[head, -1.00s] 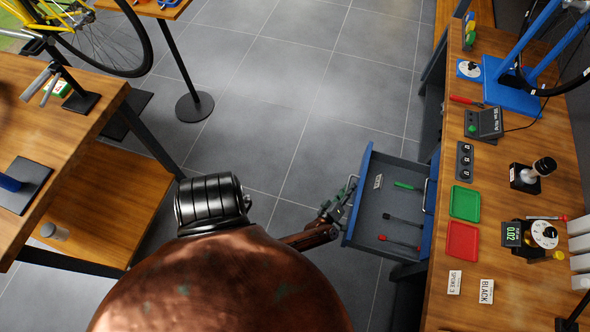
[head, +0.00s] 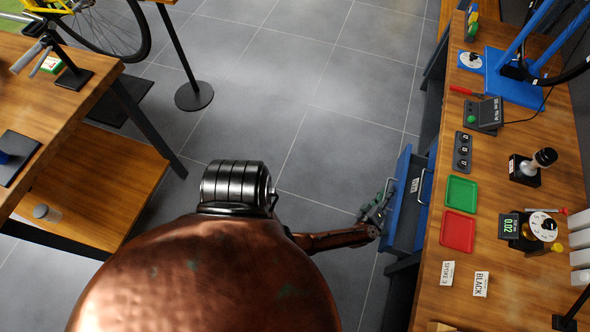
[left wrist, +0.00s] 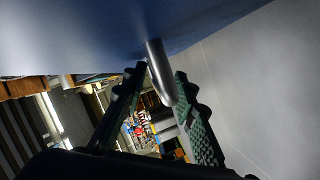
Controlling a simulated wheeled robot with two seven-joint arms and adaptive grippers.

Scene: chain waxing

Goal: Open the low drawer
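The low drawer (head: 400,205) is blue and sticks out a short way from under the right workbench in the head view. A small white label shows inside it. A second blue front with a pale handle (head: 422,188) lies above it at the bench edge. My left gripper (head: 377,207) is at the low drawer's outer face. In the left wrist view its two dark green fingers (left wrist: 160,85) stand apart on either side of the metal drawer handle (left wrist: 159,72). The handle lies close to the right finger; contact is unclear. My right gripper is out of view.
The right workbench (head: 455,310) holds a green tray (head: 461,191), a red tray (head: 457,232), a scale and a blue stand (head: 512,85). A wooden bench with a lower shelf (head: 95,190) stands at left.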

